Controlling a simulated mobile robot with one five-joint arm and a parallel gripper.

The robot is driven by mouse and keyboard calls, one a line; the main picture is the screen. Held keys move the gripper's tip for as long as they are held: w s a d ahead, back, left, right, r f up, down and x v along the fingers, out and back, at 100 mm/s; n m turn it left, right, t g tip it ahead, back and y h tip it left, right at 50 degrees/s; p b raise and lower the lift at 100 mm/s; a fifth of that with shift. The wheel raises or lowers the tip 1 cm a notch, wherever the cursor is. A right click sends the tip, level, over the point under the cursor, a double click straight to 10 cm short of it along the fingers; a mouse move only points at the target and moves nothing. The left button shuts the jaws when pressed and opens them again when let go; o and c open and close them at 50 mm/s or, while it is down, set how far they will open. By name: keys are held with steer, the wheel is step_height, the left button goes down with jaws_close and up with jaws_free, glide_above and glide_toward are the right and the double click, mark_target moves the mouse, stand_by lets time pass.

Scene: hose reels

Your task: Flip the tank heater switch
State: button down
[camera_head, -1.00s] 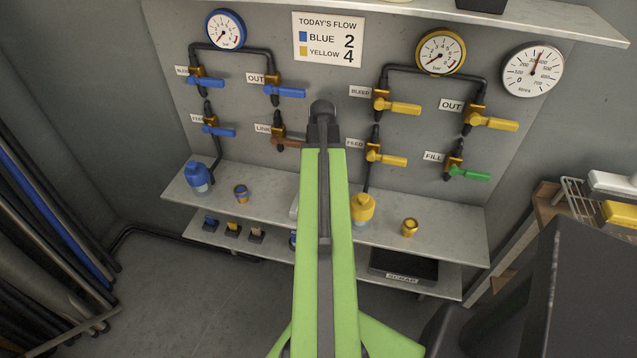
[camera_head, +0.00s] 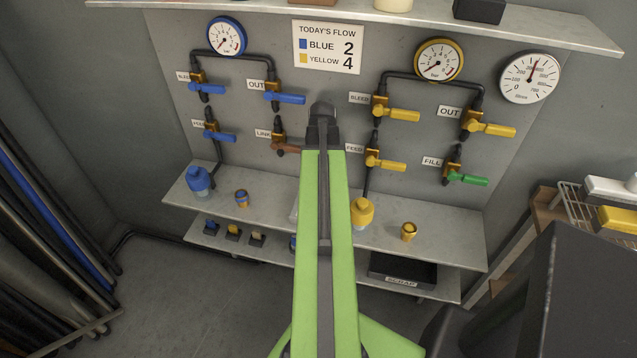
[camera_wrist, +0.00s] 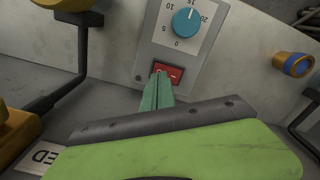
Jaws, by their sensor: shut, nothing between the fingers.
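The red switch (camera_wrist: 168,70) is a small rocker on a pale panel (camera_wrist: 150,50) in the wrist view, below a blue dial (camera_wrist: 186,21) with a number scale. My gripper (camera_wrist: 160,80) is shut and empty. Its green fingertips overlap the lower left part of the switch in the picture; I cannot tell whether they touch it. My green arm (camera_head: 328,220) reaches toward the wall in the head view and hides the switch panel and my fingers there.
Blue valve handles (camera_head: 290,98) are left of my arm and yellow ones (camera_head: 404,115) right of it, on pipes. A shelf (camera_head: 450,225) below holds a blue bottle (camera_head: 198,180) and a yellow bottle (camera_head: 362,212). A scrap tray (camera_head: 403,270) sits lower.

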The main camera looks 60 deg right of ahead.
step_height(320, 180, up, 5)
steer(key=p, duration=0.4)
steer(key=shift+f, duration=0.15)
